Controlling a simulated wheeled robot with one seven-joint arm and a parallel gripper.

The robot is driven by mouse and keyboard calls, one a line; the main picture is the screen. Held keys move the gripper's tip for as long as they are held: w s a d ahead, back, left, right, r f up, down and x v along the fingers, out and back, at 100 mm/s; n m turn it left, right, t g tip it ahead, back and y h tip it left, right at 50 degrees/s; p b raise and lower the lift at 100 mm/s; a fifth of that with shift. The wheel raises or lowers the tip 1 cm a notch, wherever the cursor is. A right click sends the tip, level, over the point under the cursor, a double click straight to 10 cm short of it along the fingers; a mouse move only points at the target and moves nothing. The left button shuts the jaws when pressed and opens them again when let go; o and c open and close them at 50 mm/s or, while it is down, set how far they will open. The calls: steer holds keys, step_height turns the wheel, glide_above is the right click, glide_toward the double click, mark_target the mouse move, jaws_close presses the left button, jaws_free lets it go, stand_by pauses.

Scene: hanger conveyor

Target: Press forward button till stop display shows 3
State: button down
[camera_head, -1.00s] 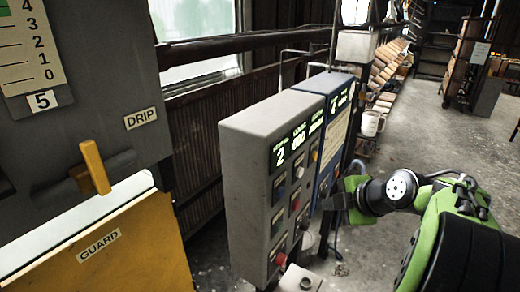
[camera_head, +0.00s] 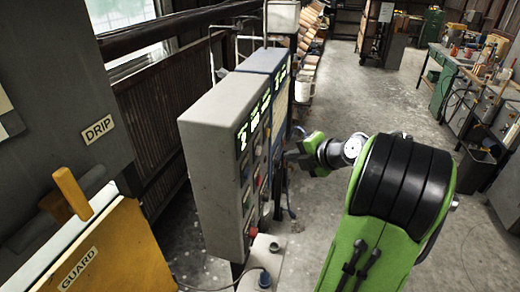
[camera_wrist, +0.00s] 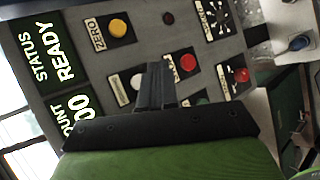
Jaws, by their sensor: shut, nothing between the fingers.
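The grey control box (camera_head: 200,165) stands left of my gripper (camera_head: 290,157), with its button face seen at a steep angle. Its green stop display (camera_head: 243,137) seems to show a 2, but the angle makes it hard to read. In the wrist view, my gripper (camera_wrist: 158,75) is shut and empty in front of the button panel (camera_wrist: 118,68). A yellow ZERO button (camera_wrist: 119,27), a white button (camera_wrist: 137,81) and red buttons (camera_wrist: 187,62) show around the fingers. Some labels are covered by the fingers. I cannot tell which button is forward, or whether the fingertips touch the panel.
A blue box (camera_head: 262,61) adjoins the grey box behind. A yellow guard (camera_head: 117,255) with an orange handle (camera_head: 73,193) is at the left front. A grey pedestal (camera_head: 263,256) stands below the box. A cluttered bench (camera_head: 461,64) is at the right; the middle floor is clear.

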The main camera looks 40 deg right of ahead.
mark_target(260, 151)
steer(key=shift+w+a+b, duration=0.3)
steer(key=shift+w+a, duration=0.45)
steer(key=shift+w, duration=0.2)
steer(key=shift+w+a+b, duration=0.25)
steer(key=shift+w+a, duration=0.5)
steer(key=shift+w, duration=0.2)
steer(key=shift+w+a, duration=0.1)
stand_by(0.5)
steer(key=shift+w+a+b, duration=0.15)
steer(key=shift+w+b, duration=0.1)
steer(key=shift+b, duration=0.3)
